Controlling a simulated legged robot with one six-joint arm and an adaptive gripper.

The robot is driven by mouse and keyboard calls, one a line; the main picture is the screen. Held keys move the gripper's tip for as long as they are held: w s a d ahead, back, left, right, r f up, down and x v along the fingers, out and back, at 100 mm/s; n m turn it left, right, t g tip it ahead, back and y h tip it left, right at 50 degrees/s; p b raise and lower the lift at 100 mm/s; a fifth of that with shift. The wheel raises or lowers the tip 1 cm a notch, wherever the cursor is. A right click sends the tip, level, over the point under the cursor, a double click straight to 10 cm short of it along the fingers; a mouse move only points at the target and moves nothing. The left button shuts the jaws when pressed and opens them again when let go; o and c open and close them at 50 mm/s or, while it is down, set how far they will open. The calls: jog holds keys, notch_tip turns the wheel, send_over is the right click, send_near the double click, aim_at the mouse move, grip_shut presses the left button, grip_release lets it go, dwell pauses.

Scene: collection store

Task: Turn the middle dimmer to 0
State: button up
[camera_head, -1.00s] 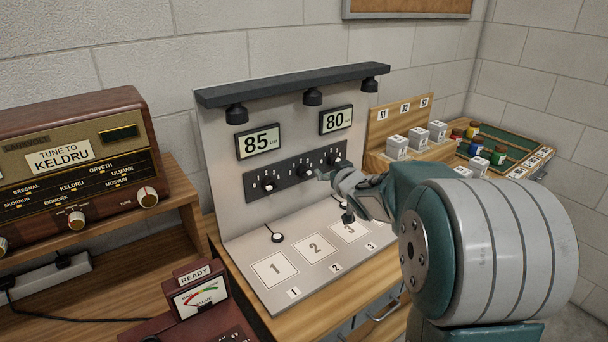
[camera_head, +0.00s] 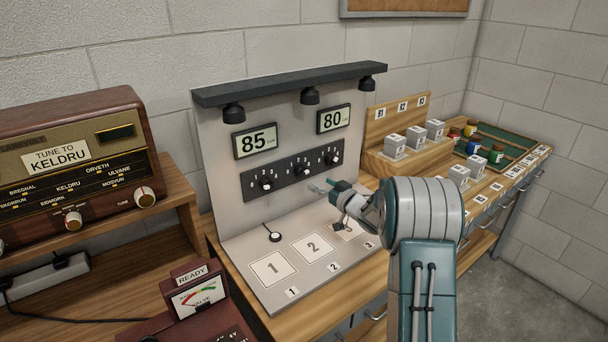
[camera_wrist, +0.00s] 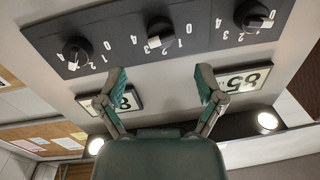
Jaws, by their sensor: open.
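The middle dimmer (camera_head: 303,170) is a round black knob with a white pointer on the dark panel strip (camera_head: 283,182), between the left dimmer (camera_head: 266,183) and right dimmer (camera_head: 335,158). In the upside-down wrist view the middle dimmer (camera_wrist: 160,30) has its white pointer mark facing down the picture; I cannot tell which number it meets. My gripper (camera_head: 321,187) is open and empty, to the lower right of the middle dimmer in the head view. In the wrist view my gripper (camera_wrist: 161,86) has its fingers spread either side below the dimmer, apart from it.
Displays reading 85 (camera_head: 257,141) and 80 (camera_head: 334,118) sit above the dimmers, under hooded lamps (camera_head: 310,96). Numbered plates (camera_head: 313,247) lie on the ledge below, with a small round knob (camera_head: 275,236) on a cord. A radio (camera_head: 75,160) stands left, grey blocks (camera_head: 395,145) right.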

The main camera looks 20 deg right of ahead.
aim_at(304, 172)
jog(key=x, duration=0.7)
jog(key=shift+w+a, duration=0.15)
jog(key=shift+w, duration=0.2)
jog(key=c, duration=1.1)
